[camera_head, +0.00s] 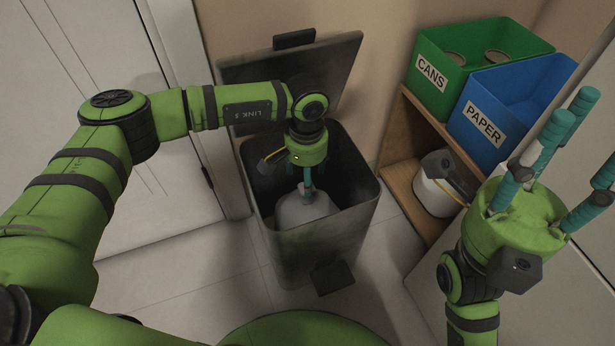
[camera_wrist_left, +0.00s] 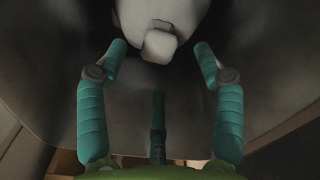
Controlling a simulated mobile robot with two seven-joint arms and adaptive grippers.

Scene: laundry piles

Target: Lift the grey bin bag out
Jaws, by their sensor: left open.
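The grey bin bag (camera_head: 305,208) sits inside the dark bin (camera_head: 312,250), whose lid (camera_head: 335,75) stands open at the back. In the left wrist view the bag (camera_wrist_left: 185,15) shows at the top with its pale knot (camera_wrist_left: 159,42) toward me. My left gripper (camera_head: 308,190) points down into the bin just above the bag. Its teal fingers (camera_wrist_left: 156,60) are open, spread on either side of the knot and apart from it. My right gripper (camera_head: 570,150) is raised at the right, its fingers pointing up and spread apart, with nothing between them.
A green CANS box (camera_head: 430,85) and a blue PAPER box (camera_head: 480,130) stand on a wooden shelf (camera_head: 405,190) at the right. A white container (camera_head: 432,198) sits on its lower level. A white door (camera_head: 100,100) is at the left. Tiled floor shows around the bin.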

